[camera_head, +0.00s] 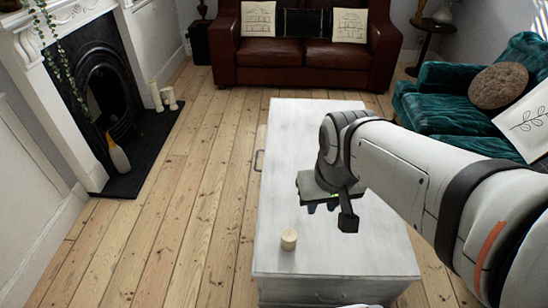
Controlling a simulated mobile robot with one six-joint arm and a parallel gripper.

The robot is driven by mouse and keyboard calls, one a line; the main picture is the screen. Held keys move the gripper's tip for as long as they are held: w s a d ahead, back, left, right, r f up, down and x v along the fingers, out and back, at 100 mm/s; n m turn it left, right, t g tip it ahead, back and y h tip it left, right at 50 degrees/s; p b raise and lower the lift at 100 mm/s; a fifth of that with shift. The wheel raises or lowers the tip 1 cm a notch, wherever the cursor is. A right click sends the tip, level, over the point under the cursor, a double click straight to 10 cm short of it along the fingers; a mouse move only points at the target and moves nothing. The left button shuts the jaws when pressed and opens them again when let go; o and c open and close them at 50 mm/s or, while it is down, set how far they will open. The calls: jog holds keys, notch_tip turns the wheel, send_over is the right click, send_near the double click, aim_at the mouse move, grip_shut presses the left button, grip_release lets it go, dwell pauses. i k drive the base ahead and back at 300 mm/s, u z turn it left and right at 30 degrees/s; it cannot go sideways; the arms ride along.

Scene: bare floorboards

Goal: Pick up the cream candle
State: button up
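A small cream candle (288,239) stands upright on the white table (300,261), near its front left part. My gripper (328,207) is above the table, to the right of the candle and farther back in the picture. It is apart from the candle. One dark finger shows at its right side, and the rest of the fingers are small or hidden under the gripper body, so I cannot tell how far they are apart. My arm comes in from the right and hides part of the table's right side.
More cream candles (161,97) stand on the dark hearth (150,135) by the fireplace at the left. A brown leather sofa (303,60) is behind the table, and a green sofa (445,112) is at the right. The floorboards (190,190) left of the table are clear.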

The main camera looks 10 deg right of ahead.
aim_at(289, 236)
jog(key=z, duration=0.9)
jog(key=k, duration=1.5)
jog(key=u, duration=0.45)
jog(key=i, duration=1.65)
jog(key=u, duration=0.1)
